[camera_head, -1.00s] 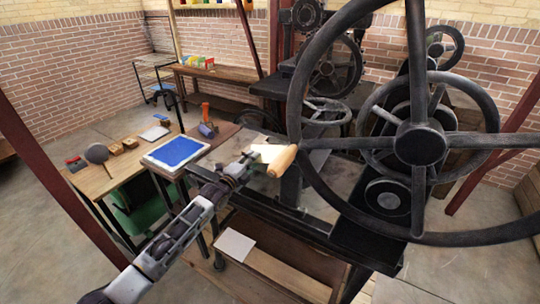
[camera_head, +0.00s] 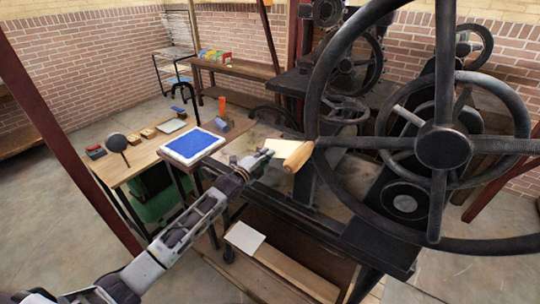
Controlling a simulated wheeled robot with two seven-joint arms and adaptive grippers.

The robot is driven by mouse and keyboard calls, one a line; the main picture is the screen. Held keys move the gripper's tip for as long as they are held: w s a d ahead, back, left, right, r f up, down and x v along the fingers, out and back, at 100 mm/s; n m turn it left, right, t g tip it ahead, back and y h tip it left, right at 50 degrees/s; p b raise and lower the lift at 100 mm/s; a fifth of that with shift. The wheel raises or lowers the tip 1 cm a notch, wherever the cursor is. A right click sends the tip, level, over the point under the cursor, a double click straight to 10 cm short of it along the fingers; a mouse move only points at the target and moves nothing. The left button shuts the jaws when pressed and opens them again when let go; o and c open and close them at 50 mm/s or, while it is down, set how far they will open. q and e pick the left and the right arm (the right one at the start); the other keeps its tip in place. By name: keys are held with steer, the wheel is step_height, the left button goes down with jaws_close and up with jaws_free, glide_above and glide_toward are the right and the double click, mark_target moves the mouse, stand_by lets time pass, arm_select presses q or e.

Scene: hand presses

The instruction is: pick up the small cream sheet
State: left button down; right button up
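The small cream sheet (camera_head: 283,146) shows over the press bed, beside the wooden handle (camera_head: 298,156) of the big wheel, which hides part of it. My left gripper (camera_head: 266,154) reaches in from the lower left, with its fingertips at the sheet's left edge. The fingers are too small and dark to tell whether they are open or shut on the sheet, or whether it rests on the bed. My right gripper is out of view.
The large black handwheel (camera_head: 443,146) of the press stands close on the right. A blue slab with a pale border (camera_head: 193,146) lies left of the gripper. A whitish sheet (camera_head: 244,238) lies on the low shelf. A wooden table (camera_head: 150,158) with small tools stands at left.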

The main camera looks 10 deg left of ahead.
arm_select(q)
step_height(320, 180, up, 8)
steer(key=shift+f, duration=0.15)
steer(key=shift+r, duration=0.9)
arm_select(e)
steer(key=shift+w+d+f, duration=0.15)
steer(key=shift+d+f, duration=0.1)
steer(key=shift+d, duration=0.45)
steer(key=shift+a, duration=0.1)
arm_select(q)
steer(key=shift+s+f, duration=0.1)
steer(key=shift+s, duration=0.05)
